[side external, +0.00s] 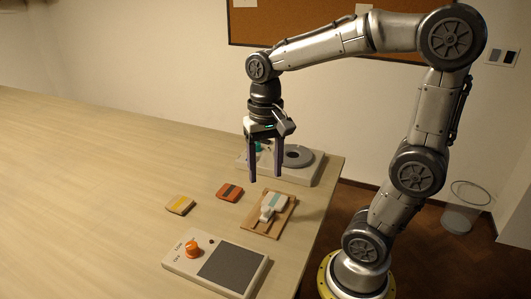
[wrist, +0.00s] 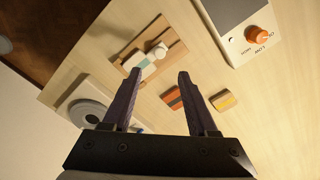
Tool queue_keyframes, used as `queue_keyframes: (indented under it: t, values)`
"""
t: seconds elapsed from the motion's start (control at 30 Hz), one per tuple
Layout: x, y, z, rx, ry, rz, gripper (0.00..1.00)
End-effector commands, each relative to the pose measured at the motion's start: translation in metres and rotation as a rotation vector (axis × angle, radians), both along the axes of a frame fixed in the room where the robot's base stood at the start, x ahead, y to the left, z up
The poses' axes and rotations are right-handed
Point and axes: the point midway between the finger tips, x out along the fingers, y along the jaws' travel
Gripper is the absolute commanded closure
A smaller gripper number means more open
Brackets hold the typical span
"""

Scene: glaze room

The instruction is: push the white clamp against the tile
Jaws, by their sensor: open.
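A wooden board (side external: 254,222) lies near the table's right edge; it also shows in the wrist view (wrist: 173,36). On it is a white tile with a teal stripe (side external: 273,200), at the upper left of the board's load in the wrist view (wrist: 140,64). The white clamp (side external: 266,214) sits right beside the tile; its rounded end shows in the wrist view (wrist: 159,50). I cannot tell whether clamp and tile touch. My gripper (side external: 265,178) is open and empty, pointing down above the table behind the board. Its two dark fingers show apart in the wrist view (wrist: 160,74).
A red tile (side external: 229,193) and a yellow tile (side external: 180,205) lie left of the board. A control box with an orange knob (side external: 193,248) stands in front. A grey base with a round disc (side external: 298,156) stands behind. The table's left side is clear.

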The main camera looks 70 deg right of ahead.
Motion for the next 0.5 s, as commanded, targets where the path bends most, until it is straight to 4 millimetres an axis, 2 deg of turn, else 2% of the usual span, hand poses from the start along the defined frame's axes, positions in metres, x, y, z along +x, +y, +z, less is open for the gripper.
queue_keyframes:
  t: [0.03, 0.2, 0.5]
  values:
    - [0.001, 0.0, 0.01, -0.001, -0.005, 0.0, 0.41]
    - [0.001, 0.0, 0.032, -0.001, -0.004, 0.0, 0.41]
    - [0.0, 0.0, 0.041, 0.0, 0.0, 0.0, 0.41]
